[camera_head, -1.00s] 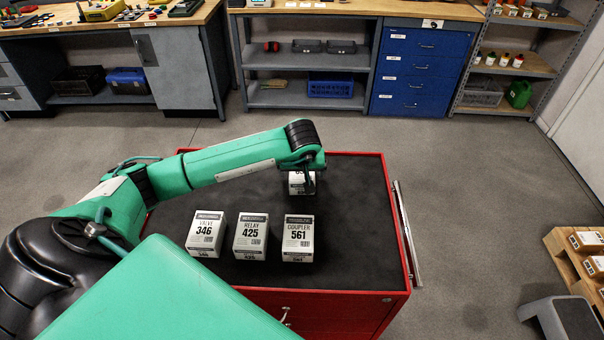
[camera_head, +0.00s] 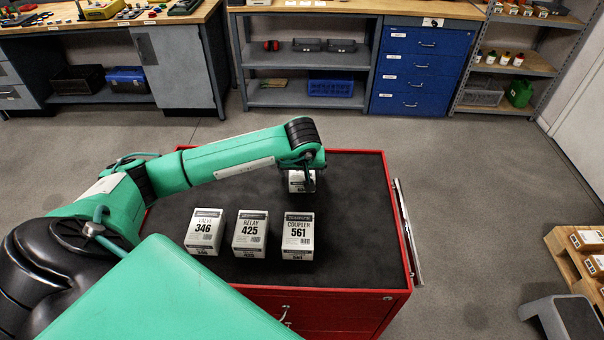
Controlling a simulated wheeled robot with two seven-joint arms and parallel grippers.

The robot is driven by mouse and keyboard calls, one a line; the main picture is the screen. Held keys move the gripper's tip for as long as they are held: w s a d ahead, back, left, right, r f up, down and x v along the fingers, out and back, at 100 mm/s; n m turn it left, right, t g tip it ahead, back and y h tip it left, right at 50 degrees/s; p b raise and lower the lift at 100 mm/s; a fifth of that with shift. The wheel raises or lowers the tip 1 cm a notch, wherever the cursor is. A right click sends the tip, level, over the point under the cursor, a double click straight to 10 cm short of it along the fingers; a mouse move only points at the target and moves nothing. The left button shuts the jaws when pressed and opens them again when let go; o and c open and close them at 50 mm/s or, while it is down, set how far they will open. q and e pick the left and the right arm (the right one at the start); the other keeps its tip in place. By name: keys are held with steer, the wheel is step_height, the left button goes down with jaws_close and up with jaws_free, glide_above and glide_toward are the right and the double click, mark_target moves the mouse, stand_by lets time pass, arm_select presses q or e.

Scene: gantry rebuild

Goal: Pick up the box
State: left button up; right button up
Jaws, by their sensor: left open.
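A white box (camera_head: 297,182) stands near the far side of the red cart's black top (camera_head: 355,220). My left gripper (camera_head: 308,183) reaches down over it, open, with a finger in front of the box. The wrist hides the box's upper part and label. Three white boxes stand in a row nearer to me: valve 346 (camera_head: 204,232), relay 425 (camera_head: 250,234) and coupler 561 (camera_head: 298,236). The left gripper is beyond this row, above the coupler box in the picture. My right gripper is not in view.
The cart's right part is bare, with a raised red rim (camera_head: 398,230) around the top. An open metal rail (camera_head: 407,232) sticks out at its right side. A step stool (camera_head: 562,318) and a pallet with boxes (camera_head: 575,262) stand at the right.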

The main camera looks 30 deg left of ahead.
arm_select(q)
steer(key=c, duration=1.2)
steer(key=shift+r, duration=0.15)
